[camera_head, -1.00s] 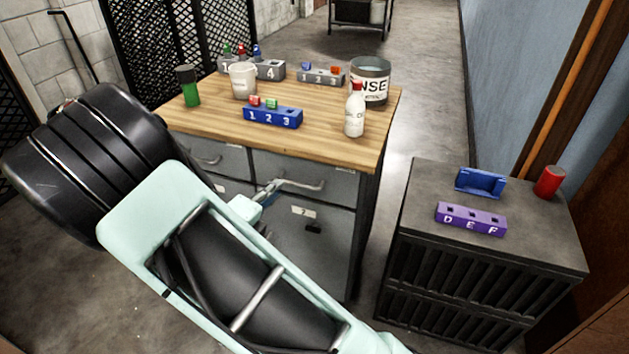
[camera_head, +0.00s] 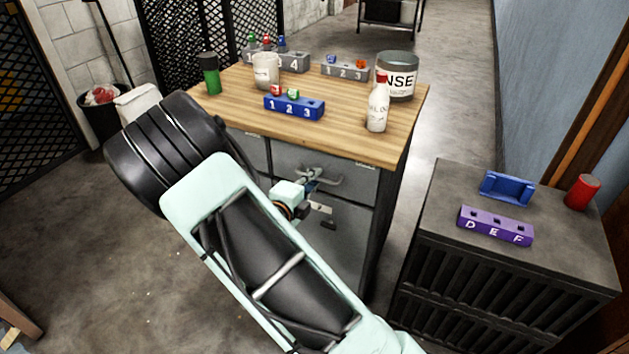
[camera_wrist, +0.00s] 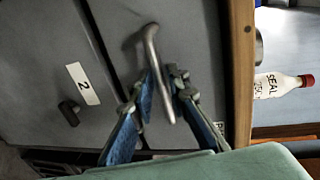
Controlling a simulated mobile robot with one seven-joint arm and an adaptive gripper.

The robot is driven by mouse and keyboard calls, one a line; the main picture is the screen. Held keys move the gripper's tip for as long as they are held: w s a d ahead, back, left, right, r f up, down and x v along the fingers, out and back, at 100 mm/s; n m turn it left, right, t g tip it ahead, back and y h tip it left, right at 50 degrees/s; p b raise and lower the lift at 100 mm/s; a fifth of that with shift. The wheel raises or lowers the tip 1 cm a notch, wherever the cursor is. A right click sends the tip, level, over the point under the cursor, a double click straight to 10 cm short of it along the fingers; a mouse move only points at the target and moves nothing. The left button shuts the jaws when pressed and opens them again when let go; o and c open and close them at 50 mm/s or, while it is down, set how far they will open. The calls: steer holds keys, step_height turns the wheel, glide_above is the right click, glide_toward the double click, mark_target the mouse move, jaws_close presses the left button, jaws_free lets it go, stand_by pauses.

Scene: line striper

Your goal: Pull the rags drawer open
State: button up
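A grey drawer front (camera_head: 350,178) with a metal bar handle is in the bench's upper right, below the wooden top. It sits flush and closed. The handle (camera_wrist: 150,45) runs lengthwise in the wrist view. My gripper (camera_wrist: 161,76) is at this handle, its two blue-padded fingers on either side of the bar. The fingers look apart, with a gap beside the bar; firm contact is not visible. In the head view my gripper (camera_head: 311,180) is partly hidden by my wrist. A label at the drawer's edge is mostly hidden, so its word cannot be read.
A lower front labelled 2 (camera_wrist: 82,83) has a small dark knob (camera_wrist: 68,112). The wooden benchtop (camera_head: 345,140) bears a white bottle (camera_head: 377,110), a tin (camera_head: 397,78) and numbered blocks. A dark cabinet (camera_head: 445,200) stands to the right, with a floor gap between.

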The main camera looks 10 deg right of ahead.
steer(key=shift+w+d, duration=0.3)
steer(key=shift+w, duration=0.05)
steer(key=shift+c, duration=0.3)
jaws_close()
steer(key=shift+s+a, duration=0.1)
steer(key=f+p+v, duration=0.2)
steer(key=p+v, duration=0.2)
steer(key=v, duration=0.7)
steer(key=s+f+p+v, duration=0.1)
steer(key=p+v, duration=0.4)
steer(key=v, duration=0.7)
steer(key=shift+a+f, duration=0.35)
steer(key=shift+f, duration=0.6)
steer(key=shift+o, duration=0.3)
jaws_free()
